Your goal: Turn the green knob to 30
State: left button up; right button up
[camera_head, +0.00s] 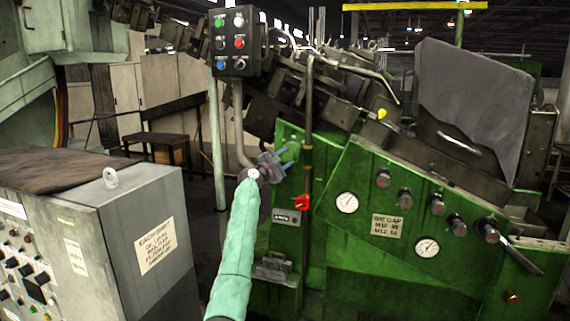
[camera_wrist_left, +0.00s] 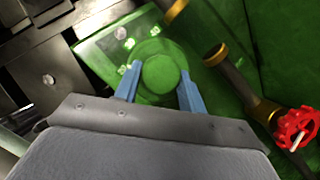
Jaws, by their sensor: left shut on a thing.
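The green knob (camera_head: 291,150) is on the green machine's upper left panel, partly behind my left gripper (camera_head: 284,160) in the head view. In the left wrist view the round green knob (camera_wrist_left: 158,76) faces the camera. The two blue fingers of the left gripper (camera_wrist_left: 160,70) are on either side of it, shut on it. My right gripper is in neither view.
A red valve wheel (camera_head: 302,203) sits on a pipe right of the knob; it also shows in the wrist view (camera_wrist_left: 296,128). A button box (camera_head: 238,41) hangs above. A grey control cabinet (camera_head: 150,215) stands at left. Gauges (camera_head: 347,202) and dark knobs (camera_head: 404,198) line the machine's front.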

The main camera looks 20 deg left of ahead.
pick_arm(q)
jog(key=m+g+b, duration=0.1)
jog(key=m, duration=0.2)
jog(key=shift+f+m+b, duration=0.1)
jog(key=shift+m+b, duration=0.2)
jog(key=shift+b, duration=0.05)
jog(key=shift+m+g+b, duration=0.45)
jog(key=shift+m+g, duration=0.25)
jog(key=shift+m, duration=0.6)
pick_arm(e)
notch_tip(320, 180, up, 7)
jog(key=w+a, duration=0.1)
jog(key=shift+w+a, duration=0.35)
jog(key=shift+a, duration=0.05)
pick_arm(q)
jog(key=o, duration=1)
jog(key=shift+c, duration=0.2)
jog(key=shift+r, duration=0.2)
